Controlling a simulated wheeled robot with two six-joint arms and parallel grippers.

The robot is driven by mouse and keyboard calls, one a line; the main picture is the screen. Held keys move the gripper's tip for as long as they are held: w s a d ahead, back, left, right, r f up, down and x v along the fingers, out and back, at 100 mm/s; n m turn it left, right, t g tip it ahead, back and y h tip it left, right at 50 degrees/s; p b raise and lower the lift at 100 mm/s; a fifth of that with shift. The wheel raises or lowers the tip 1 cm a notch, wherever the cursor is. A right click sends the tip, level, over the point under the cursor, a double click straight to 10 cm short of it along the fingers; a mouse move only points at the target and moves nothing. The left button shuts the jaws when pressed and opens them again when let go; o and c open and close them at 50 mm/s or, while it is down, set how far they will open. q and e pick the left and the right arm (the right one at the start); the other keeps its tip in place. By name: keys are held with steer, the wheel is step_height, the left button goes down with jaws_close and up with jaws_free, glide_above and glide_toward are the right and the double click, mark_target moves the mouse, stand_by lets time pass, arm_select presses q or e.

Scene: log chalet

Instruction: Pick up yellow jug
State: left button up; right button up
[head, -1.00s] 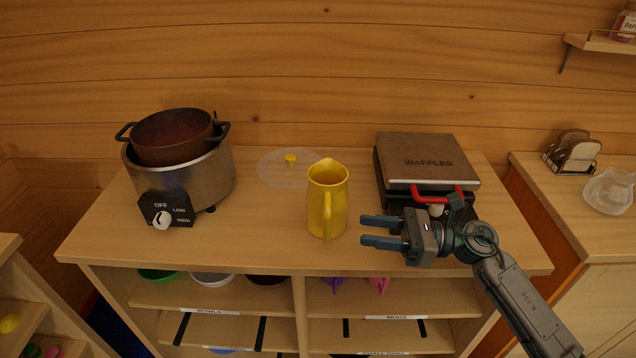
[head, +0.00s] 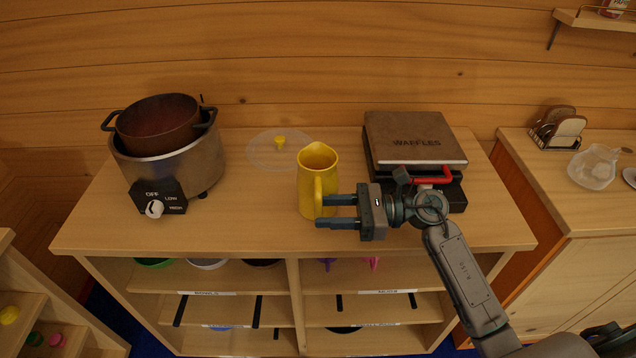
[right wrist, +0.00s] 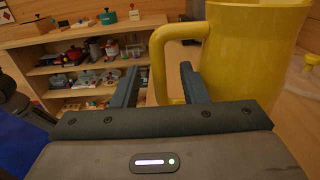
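The yellow jug (head: 306,188) stands upright on the wooden counter, left of the waffle maker. Its handle faces the front. My right gripper (head: 326,211) is open at the jug's front right, its fingers pointing left at the handle. In the right wrist view the jug (right wrist: 250,60) fills the upper right, and its handle loop shows between the two spread fingers (right wrist: 160,88). I cannot tell whether a finger touches the handle. My left gripper is not in view.
A waffle maker (head: 418,140) with a red handle sits right of the jug. A clear lid (head: 262,146) with a yellow knob lies behind it. A cooker (head: 205,165) holding a brown pot (head: 158,128) stands at the left. The counter between cooker and jug is clear.

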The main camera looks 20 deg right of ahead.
steer(key=p+x, duration=0.1)
steer(key=x, duration=0.2)
steer(key=shift+a+r+p, duration=0.15)
steer(key=shift+r+p, duration=0.2)
steer(key=shift+w+a+f, duration=0.1)
steer(key=shift+a, duration=0.3)
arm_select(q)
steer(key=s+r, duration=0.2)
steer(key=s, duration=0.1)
arm_select(e)
steer(key=shift+f, duration=0.1)
steer(key=shift+c, duration=0.4)
jaws_close()
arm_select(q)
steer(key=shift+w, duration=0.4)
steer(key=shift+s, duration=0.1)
